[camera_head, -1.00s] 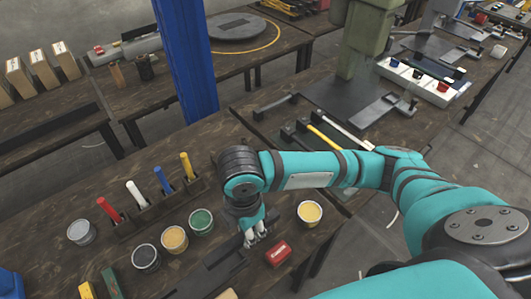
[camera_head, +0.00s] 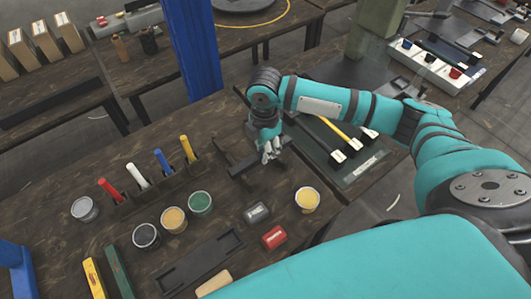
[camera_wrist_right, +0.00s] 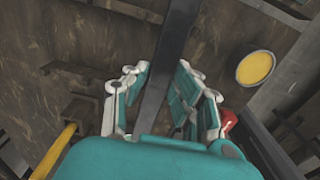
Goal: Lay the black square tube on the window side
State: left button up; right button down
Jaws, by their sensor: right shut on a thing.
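My right gripper (camera_head: 270,153) is shut on a dark bar, which looks like the black square tube (camera_head: 243,168). In the head view the tube lies crosswise under the fingers, over the brown table. In the right wrist view the tube (camera_wrist_right: 177,40) runs from the top edge down between the two fingers of the gripper (camera_wrist_right: 163,105). Its near end is hidden by my wrist. I cannot tell whether the tube touches the table. My left gripper is not in view. No window shows in these frames.
A rack (camera_head: 150,193) with coloured handles stands to the left. Several open cans, including a yellow one (camera_head: 307,199), a red block (camera_head: 274,237) and a grey block (camera_head: 257,213) are nearby. A black tray (camera_head: 200,262) lies in front. A mat (camera_head: 365,165) with hammers is to the right.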

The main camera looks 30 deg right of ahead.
jog(key=shift+w+d, duration=0.1)
jog(key=shift+w, duration=0.05)
notch_tip(320, 180, down, 3)
jog(key=shift+p, duration=0.45)
jog(key=shift+f, duration=0.25)
jog(key=shift+f, duration=0.45)
jog(key=c, duration=1.1)
grip_release()
